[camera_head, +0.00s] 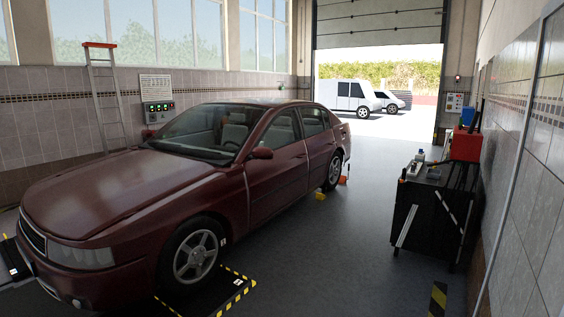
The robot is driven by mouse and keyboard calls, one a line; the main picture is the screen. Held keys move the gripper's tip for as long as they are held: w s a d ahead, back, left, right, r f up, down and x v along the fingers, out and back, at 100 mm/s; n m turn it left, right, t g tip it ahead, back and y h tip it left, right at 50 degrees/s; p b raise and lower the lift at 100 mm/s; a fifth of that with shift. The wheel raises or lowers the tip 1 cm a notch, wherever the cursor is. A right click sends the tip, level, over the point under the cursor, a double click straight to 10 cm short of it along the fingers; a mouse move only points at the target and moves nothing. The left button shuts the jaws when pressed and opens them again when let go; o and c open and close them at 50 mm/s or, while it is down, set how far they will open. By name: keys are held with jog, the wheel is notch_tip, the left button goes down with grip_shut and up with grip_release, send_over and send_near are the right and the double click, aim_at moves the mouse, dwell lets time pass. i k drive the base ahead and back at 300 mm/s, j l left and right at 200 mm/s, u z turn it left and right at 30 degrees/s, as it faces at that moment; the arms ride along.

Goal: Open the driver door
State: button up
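A dark red car (130,190) stands at the left with its front toward me. The front door (277,183) on the side facing me looks shut, flush with the body. A door mirror (262,153) sticks out at its front edge. The door handle is too small to make out clearly. My gripper and arm are not in view.
A dark workbench or cart (432,215) with tools and a red box (465,145) stands at the right by the tiled wall. The grey floor (335,245) between car and cart is clear. Black-and-yellow edged plates (235,287) lie by the front wheel.

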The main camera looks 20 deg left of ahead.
aim_at(276, 177)
jog(key=i+u, duration=0.4)
jog(key=i, duration=4.25)
jog(key=i+u, duration=0.1)
jog(key=i, duration=0.6)
jog(key=i+l, duration=0.1)
jog(key=i, duration=0.65)
jog(key=i+u, duration=0.15)
jog(key=i, duration=0.55)
jog(key=i+l+u, duration=0.2)
jog(key=i+u, duration=0.2)
jog(key=i+l+u, duration=0.35)
jog(key=i, duration=0.15)
jog(key=i+l+u, duration=0.8)
jog(key=l, duration=0.15)
jog(key=k, duration=0.1)
